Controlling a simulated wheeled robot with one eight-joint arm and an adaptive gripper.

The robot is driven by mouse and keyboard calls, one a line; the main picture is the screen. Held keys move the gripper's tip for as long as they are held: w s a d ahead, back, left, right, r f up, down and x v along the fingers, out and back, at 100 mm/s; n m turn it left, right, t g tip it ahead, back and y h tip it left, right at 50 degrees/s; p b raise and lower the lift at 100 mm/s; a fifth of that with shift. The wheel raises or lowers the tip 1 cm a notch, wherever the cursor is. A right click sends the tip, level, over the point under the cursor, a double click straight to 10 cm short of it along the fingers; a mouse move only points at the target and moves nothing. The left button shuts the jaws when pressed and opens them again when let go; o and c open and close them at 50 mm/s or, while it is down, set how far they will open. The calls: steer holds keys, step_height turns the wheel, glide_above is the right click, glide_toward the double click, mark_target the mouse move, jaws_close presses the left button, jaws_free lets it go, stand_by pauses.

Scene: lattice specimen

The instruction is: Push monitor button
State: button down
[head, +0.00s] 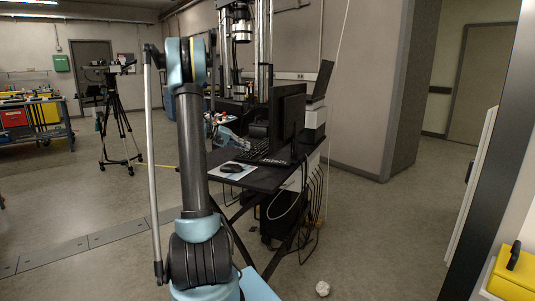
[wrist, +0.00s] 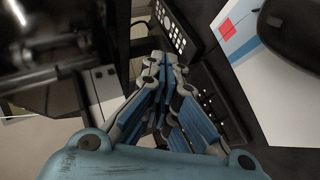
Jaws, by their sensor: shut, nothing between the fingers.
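The black monitor (head: 288,115) stands on the dark desk in the head view, seen mostly from its side and back. Its button cannot be made out. In the wrist view my gripper (wrist: 163,62) is shut and empty. Its fingertips are close to a dark panel with pale buttons (wrist: 172,28), and I cannot tell whether they touch it. In the head view the gripper is a small light-blue shape left of the monitor, partly hidden by my arm.
The desk (head: 240,179) carries a keyboard (head: 262,156) and a black mouse (head: 231,168) on a pale sheet. The mouse also shows in the wrist view (wrist: 292,30). A printer-like box (head: 313,122) stands behind the monitor. Cables hang under the desk.

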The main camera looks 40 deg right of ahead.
steer(key=s+d, duration=0.4)
steer(key=s, duration=0.3)
steer(key=shift+s+d, duration=0.2)
steer(key=shift+s, duration=0.05)
steer(key=shift+s, duration=0.1)
stand_by(1.4)
steer(key=shift+s+d+r, duration=0.1)
steer(key=shift+s+d, duration=0.1)
steer(key=shift+s, duration=0.1)
steer(key=shift+s+d, duration=0.15)
steer(key=shift+s, duration=0.15)
stand_by(0.9)
steer(key=shift+w, duration=0.1)
steer(key=shift+w+a, duration=0.35)
steer(key=shift+w, duration=0.25)
stand_by(0.4)
steer(key=shift+w+a, duration=0.45)
steer(key=shift+w, duration=0.25)
steer(key=shift+w+a, duration=0.4)
steer(key=shift+w, duration=0.35)
steer(key=shift+w+a, duration=0.45)
steer(key=shift+w, duration=0.25)
